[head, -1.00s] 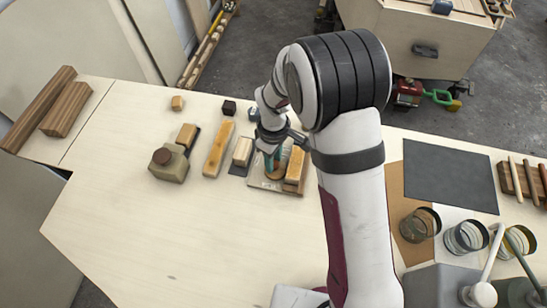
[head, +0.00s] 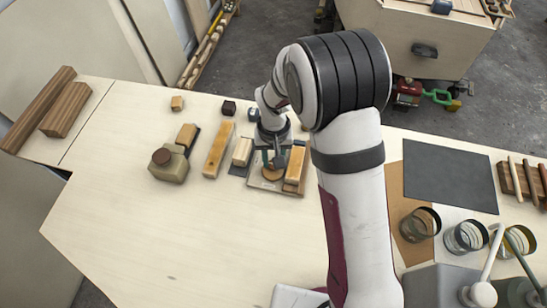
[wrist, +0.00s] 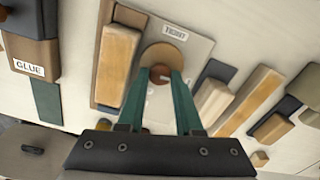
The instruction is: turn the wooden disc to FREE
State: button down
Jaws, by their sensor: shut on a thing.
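A label (wrist: 174,32) on the board beyond the disc seems to read TIGHT; no FREE mark is legible. My gripper (wrist: 167,76) points down at the disc, its two teal fingers shut on the knob. The fingers hide part of the disc's near side. In the head view the disc (head: 273,174) shows just under my gripper (head: 273,161).
A wooden block (head: 295,165) stands close to the right of the disc. The front of the table is clear.

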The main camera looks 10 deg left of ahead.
jog(key=shift+m, duration=2.2)
jog(key=c, duration=0.6)
grip_release()
